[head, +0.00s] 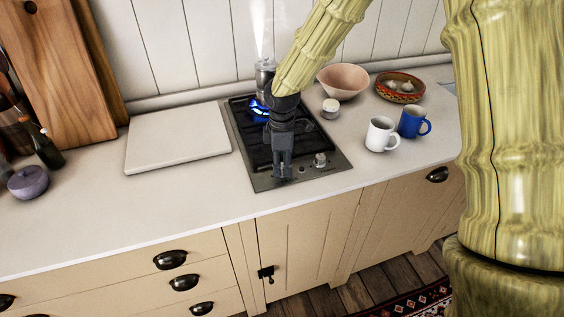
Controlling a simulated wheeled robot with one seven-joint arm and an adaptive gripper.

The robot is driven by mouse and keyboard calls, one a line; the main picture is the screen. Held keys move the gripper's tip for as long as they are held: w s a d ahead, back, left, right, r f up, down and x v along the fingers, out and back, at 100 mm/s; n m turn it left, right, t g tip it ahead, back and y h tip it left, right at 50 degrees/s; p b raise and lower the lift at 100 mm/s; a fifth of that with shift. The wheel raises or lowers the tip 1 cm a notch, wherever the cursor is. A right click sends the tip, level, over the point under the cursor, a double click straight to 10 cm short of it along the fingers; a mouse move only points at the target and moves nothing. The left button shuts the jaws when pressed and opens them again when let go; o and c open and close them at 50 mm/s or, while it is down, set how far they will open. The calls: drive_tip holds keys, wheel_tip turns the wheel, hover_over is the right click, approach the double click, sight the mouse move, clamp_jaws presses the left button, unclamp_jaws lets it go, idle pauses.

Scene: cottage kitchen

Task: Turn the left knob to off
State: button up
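A black gas hob (246,151) with a steel front strip (262,184) is set into the pale worktop. A blue flame (259,108) burns on its rear burner, and a metal pot (265,72) stands there with steam rising above it. One knob (320,160) shows at the right of the front strip. My gripper (283,173) points down over the front strip, left of that knob. The left knob is hidden or too small to make out behind my fingers. I cannot tell whether the fingers touch it or how far apart they are.
A white board (178,139) lies left of the hob. To the right are a small lidded jar (330,108), a white mug (380,134), a blue mug (412,122), a pink bowl (343,82) and a patterned bowl (400,88). The worktop front edge is clear.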

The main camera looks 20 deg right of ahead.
drive_tip(key=shift+c, duration=0.4)
drive_tip(key=c, duration=0.7)
drive_tip(key=shift+o, duration=0.2)
drive_tip(key=m+p, duration=0.1)
drive_tip(key=m, duration=0.3)
drive_tip(key=shift+r+p, duration=0.1)
drive_tip(key=shift+p, duration=0.3)
drive_tip(key=m+p, duration=0.1)
drive_tip(key=m, duration=0.4)
drive_tip(key=m+p, duration=0.1)
drive_tip(key=m, duration=0.3)
drive_tip(key=shift+w+m, duration=0.1)
drive_tip(key=shift+m, duration=0.2)
drive_tip(key=shift+a+m+p, duration=0.1)
drive_tip(key=shift+m+p, duration=0.55)
drive_tip(key=shift+m, duration=1.15)
